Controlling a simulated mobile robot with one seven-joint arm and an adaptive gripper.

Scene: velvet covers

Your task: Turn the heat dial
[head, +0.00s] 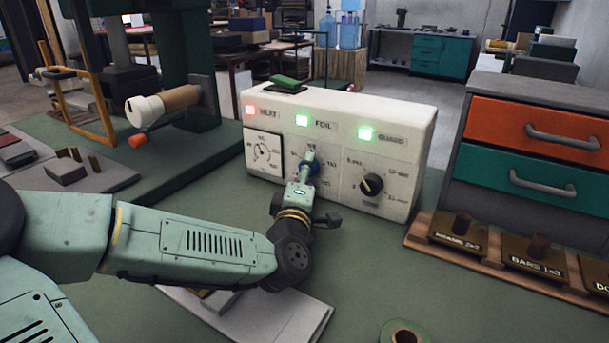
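A white control box (340,113) stands on the green bench. A square gauge (263,151) is below HEAT. The middle dial, with a blue knob (315,167), is mostly hidden behind my gripper (309,160). My gripper is in front of this knob, with its tip overlapping it; I cannot tell whether it touches or grips. A black knob (371,185) with a pale pointer is on the right panel.
A green piece (287,83) lies on top of the box. A green press (185,70) stands at left. A drawer cabinet (540,130) and a wooden rack (450,252) are at right.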

